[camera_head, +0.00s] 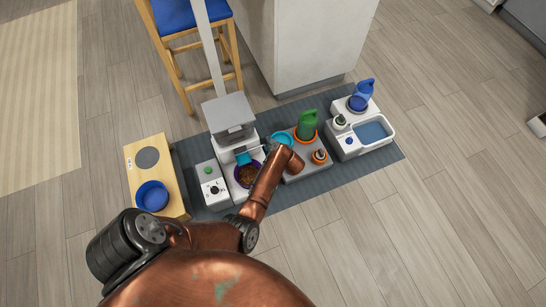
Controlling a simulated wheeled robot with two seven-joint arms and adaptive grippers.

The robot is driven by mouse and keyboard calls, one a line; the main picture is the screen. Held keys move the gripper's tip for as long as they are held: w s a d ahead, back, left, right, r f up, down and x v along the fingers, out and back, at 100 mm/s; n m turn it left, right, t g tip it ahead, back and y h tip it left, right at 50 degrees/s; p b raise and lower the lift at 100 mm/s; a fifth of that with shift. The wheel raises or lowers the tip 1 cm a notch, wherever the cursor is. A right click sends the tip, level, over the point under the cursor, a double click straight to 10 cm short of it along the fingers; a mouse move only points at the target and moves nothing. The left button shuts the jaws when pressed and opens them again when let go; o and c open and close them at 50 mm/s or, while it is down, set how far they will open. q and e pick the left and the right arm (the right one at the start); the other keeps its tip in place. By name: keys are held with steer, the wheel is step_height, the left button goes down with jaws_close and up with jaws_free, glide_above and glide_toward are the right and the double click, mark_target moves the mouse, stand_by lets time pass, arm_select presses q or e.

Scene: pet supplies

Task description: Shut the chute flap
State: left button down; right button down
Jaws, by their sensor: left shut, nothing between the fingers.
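A feeder with a grey hopper (229,112) and white body stands on the dark mat. A light blue piece, which looks like the chute flap (243,158), is at its front above a purple bowl of brown kibble (247,176). Its exact angle is too small to tell. My left arm reaches up from the bottom, bending at a copper wrist. My left gripper (267,149) is small and partly hidden by the wrist, just right of the flap. It looks shut and empty; I cannot tell whether it touches the flap. My right gripper is out of view.
On the dark mat (345,185), a white control box (212,186) stands left of the feeder. Right are a grey tray with a cyan bowl (282,140) and green jug (307,125), then a white water unit (373,132). A wooden stand with a blue bowl (152,195) is left.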

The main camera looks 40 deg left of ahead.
arm_select(q)
steer(key=shift+s+a+f, duration=0.15)
steer(key=shift+s, duration=0.05)
steer(key=v, duration=0.7)
steer(key=shift+d+r, duration=0.3)
steer(key=shift+w, duration=0.1)
